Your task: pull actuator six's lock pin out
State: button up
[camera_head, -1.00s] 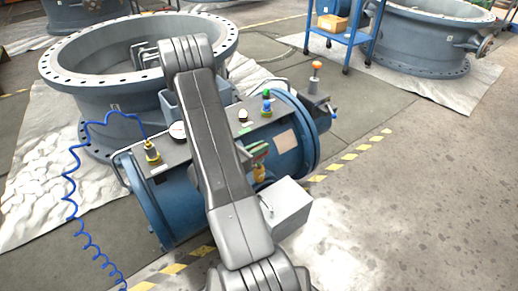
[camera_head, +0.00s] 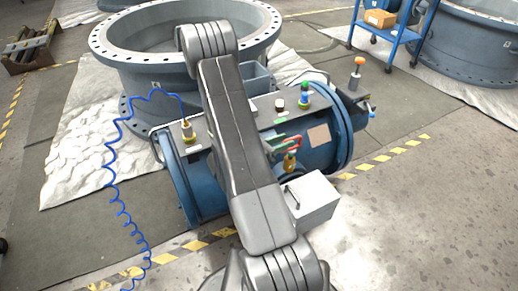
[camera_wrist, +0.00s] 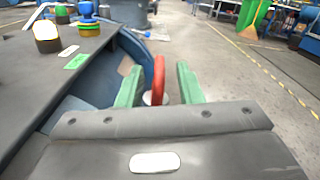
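A blue cylindrical actuator (camera_head: 205,195) with a dark top plate lies across the middle of the head view, partly hidden behind my arm. In the wrist view, an upright red ring-like piece (camera_wrist: 158,77) stands between my gripper's two green fingers (camera_wrist: 158,90); it looks like the lock pin's handle, but no number shows. The fingers are apart, with a gap visible on the right side; contact on the left is unclear. My gripper also shows in the head view (camera_head: 286,143), low at the actuator's front side, above a brass fitting (camera_head: 290,162). The pin's lower end is hidden.
A grey box (camera_head: 312,200) sticks out in front of the actuator. A coiled blue hose (camera_head: 110,180) hangs at left. A large grey valve ring (camera_head: 150,92) stands behind. The floor at right is free.

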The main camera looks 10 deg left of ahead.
aim_at(293, 138)
jog(key=p+v, duration=0.1)
jog(key=v, duration=0.8)
jog(key=shift+s+a, duration=0.2)
dwell(0.3)
jog(key=shift+b+x, duration=1)
jog(key=shift+x, duration=5.85)
jog(key=p+v, duration=0.3)
jog(key=v, duration=1.1)
jog(key=b+x, duration=0.3)
jog(key=x, duration=1.1)
notch_tip(293, 138, down, 4)
jog(key=b, duration=0.3)
jog(key=shift+f, duration=0.1)
jog(key=p+v, duration=0.3)
jog(key=v, duration=1)
jog(key=shift+s+a, duration=0.2)
jog(key=shift+a, duration=0.15)
